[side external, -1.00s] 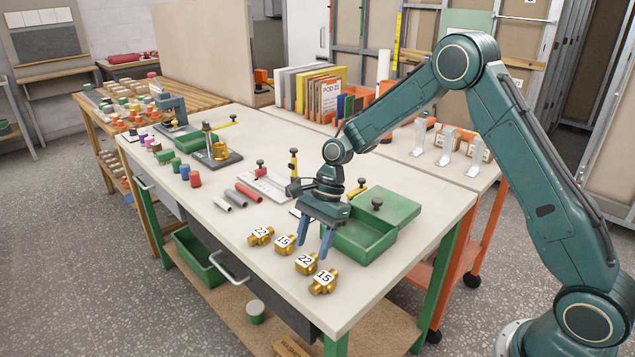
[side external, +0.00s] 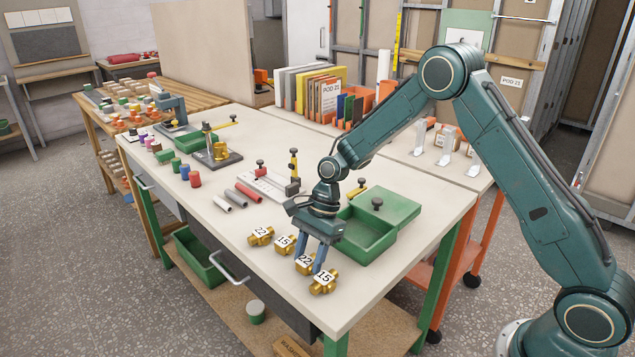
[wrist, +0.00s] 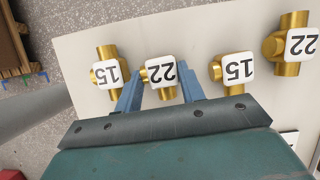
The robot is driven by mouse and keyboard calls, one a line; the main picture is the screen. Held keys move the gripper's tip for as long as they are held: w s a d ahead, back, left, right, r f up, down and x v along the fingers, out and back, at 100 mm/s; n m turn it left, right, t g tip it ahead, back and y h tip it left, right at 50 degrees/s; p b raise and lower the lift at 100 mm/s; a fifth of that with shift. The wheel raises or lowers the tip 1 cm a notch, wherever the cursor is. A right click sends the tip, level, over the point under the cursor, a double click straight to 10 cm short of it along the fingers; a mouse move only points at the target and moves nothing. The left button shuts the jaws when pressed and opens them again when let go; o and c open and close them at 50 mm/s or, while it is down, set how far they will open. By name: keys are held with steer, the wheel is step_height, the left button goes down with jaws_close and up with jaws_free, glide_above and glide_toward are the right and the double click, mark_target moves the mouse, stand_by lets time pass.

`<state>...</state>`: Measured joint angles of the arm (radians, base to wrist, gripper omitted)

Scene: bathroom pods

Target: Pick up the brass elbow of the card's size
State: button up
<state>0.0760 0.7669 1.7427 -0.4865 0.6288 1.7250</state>
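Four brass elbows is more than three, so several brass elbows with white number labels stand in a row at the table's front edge. In the side view they read 22 (side external: 261,236), 15 (side external: 285,244), 22 (side external: 303,265) and 15 (side external: 324,282). My gripper (side external: 310,262) is low over the third one, labelled 22. In the wrist view my gripper (wrist: 160,78) is open, one finger on each side of that 22 elbow (wrist: 160,74). A 15 elbow (wrist: 106,74) is outside the left finger, another 15 (wrist: 234,71) outside the right. I cannot make out a size card.
Grey and red tubes (side external: 249,192) lie further left. A fixture (side external: 219,156) stands at the far left.

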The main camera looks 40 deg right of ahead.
mark_target(309, 258)
steer(key=shift+c, duration=1.4)
steer(key=shift+r, duration=0.1)
step_height(309, 258, up, 20)
steer(key=shift+f, duration=0.1)
